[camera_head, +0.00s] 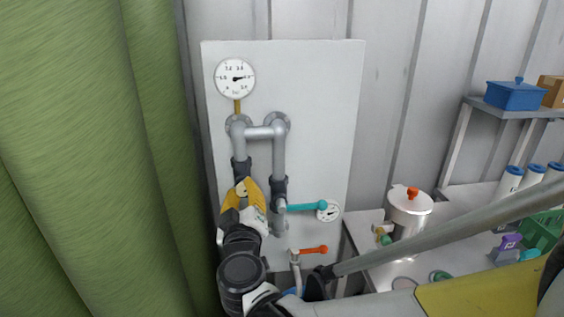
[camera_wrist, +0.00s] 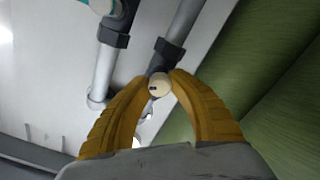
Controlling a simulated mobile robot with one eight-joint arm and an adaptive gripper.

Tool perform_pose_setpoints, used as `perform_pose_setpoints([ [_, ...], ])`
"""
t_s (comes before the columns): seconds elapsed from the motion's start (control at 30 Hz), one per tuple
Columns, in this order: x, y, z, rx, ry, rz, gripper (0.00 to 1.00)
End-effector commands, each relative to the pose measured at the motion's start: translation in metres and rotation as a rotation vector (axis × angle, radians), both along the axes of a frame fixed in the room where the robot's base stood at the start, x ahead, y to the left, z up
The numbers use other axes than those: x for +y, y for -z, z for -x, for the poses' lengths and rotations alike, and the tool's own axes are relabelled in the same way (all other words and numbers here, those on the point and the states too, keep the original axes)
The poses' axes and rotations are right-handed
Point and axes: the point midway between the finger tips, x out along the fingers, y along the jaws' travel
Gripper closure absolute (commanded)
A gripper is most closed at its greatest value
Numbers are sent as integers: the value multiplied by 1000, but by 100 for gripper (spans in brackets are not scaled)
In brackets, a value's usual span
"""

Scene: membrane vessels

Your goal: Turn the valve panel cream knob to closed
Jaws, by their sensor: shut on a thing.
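The valve panel (camera_head: 325,85) is a pale board carrying grey pipes, upright against the wall. The cream knob (camera_wrist: 160,86) is a small round knob on a dark valve fitting in the wrist view. My gripper (camera_wrist: 160,80) has its two yellow fingers closed around the cream knob, one on each side. In the head view my yellow gripper (camera_head: 243,195) is at the left pipe, just below its dark fitting, and hides the knob there. I cannot tell the knob's turned position.
A teal lever (camera_head: 305,207) sits on the right pipe and an orange lever (camera_head: 312,250) lower down. Gauges (camera_head: 235,78) are on the panel. A green curtain-like surface (camera_head: 90,150) stands close at left. A steel pot (camera_head: 409,212) is on a bench at right.

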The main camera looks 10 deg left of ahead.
Motion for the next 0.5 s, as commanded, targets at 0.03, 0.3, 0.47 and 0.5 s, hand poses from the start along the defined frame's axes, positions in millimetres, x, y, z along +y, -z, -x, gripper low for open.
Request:
perform_pose_setpoints([
  [0.03,0,-1,0,8,-1,-38,100],
  [0.3,0,-1,0,58,-1,-245,100],
  [0.47,0,-1,0,79,0,-333,100],
  [0.5,0,-1,0,83,0,-350,100],
])
